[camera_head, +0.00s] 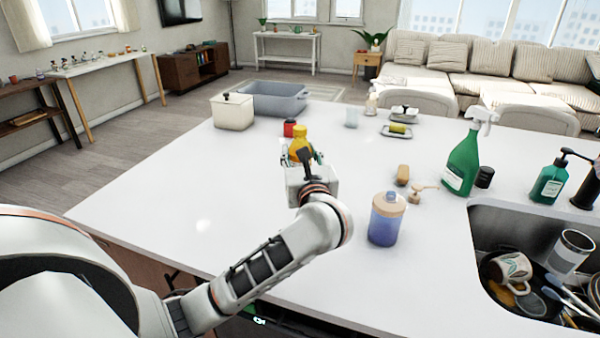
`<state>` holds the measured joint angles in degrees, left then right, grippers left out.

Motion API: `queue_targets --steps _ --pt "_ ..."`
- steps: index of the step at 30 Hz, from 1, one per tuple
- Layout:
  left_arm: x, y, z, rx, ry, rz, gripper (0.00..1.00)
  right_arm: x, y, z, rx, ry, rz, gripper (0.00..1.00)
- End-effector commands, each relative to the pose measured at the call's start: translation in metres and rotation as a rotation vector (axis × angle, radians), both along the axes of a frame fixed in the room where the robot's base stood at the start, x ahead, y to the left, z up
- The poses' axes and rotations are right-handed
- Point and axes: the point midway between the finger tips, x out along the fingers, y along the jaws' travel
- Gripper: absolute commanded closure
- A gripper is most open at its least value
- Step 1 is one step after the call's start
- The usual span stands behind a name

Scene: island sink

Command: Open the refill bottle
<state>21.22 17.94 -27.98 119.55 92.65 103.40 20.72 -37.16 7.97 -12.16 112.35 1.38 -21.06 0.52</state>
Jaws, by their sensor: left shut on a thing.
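A yellow bottle (301,139) shows just past my left gripper (302,161), on the far left part of the white island top. My left gripper is shut on the yellow bottle. The gripper's own body and wrist hide the lower part of the bottle and much of the fingers. A small red object (289,125) with a dark top shows just behind and left of the yellow bottle; I cannot tell if they touch. My right gripper is not in view.
A blue jar (387,226) stands right of my left forearm. A loose pump head (420,194), brown block (403,174) and green spray bottle (463,162) are farther right. A sink (497,212) holds dishes. A lidded pot (233,113) and grey basin (275,100) stand behind. The left counter is clear.

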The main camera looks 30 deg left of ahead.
Motion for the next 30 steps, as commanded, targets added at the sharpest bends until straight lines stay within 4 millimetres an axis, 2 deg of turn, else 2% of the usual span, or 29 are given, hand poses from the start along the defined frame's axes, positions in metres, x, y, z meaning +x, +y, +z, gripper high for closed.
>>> queue_targets --steps 1,6,12,18,28,29,30 --pt "0.0 -0.001 0.018 -0.007 -0.009 -0.001 0.87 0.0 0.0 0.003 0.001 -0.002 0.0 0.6" --pt "0.0 -0.001 0.063 -0.004 -0.008 -0.001 0.87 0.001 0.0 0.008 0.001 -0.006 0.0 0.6" --pt "0.0 0.0 0.098 -0.003 -0.004 0.0 0.87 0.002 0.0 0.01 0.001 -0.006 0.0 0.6" --pt "0.0 0.0 0.114 0.0 -0.001 -0.001 0.87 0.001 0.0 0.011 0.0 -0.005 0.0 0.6" --pt "0.0 0.0 0.116 0.001 -0.001 0.0 0.87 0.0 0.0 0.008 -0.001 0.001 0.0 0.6" --pt "0.0 0.0 0.116 0.001 -0.001 0.0 0.7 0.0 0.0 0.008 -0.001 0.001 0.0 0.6" --pt "0.0 0.0 0.116 0.001 -0.001 0.0 0.8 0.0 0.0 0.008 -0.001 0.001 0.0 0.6"
